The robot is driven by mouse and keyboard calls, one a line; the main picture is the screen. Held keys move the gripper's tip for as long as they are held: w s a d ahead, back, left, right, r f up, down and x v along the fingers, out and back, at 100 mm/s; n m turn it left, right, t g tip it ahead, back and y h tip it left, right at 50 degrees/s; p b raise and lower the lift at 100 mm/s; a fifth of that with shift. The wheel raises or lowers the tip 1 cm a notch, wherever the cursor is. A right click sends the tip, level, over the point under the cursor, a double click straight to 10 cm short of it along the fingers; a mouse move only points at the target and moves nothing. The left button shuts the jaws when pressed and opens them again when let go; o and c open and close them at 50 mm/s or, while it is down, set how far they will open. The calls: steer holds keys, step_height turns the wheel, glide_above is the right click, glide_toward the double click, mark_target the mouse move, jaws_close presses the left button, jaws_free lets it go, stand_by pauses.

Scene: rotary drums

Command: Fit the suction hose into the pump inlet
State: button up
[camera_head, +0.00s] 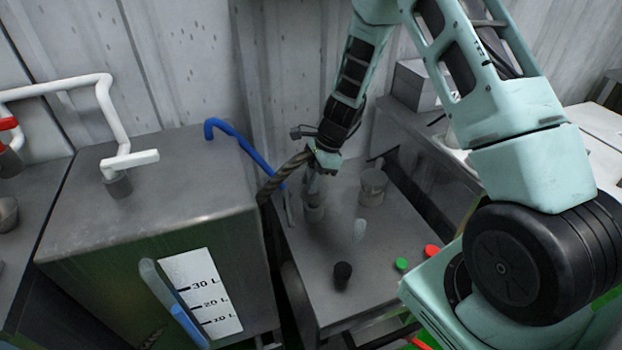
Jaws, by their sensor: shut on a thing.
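My gripper (318,172) points down over the low grey metal bench in the middle. It is shut on the end of a ribbed brown-grey hose, the suction hose (283,178). The hose arches from the right side of the tank up to my gripper.
A steel tank (150,220) with a level scale stands left, with a blue pipe (236,138) at its back corner. A clear cup (373,187), a black knob (342,274), and green (402,264) and red (431,251) buttons are on the bench (320,300).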

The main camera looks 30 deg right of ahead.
steer(key=shift+f+b, duration=1.45)
steer(key=shift+f, duration=0.7)
steer(key=o, duration=1.2)
steer(key=shift+c, duration=0.2)
steer(key=v, duration=1.7)
steer(key=shift+r, duration=0.25)
steer(key=shift+s, duration=0.1)
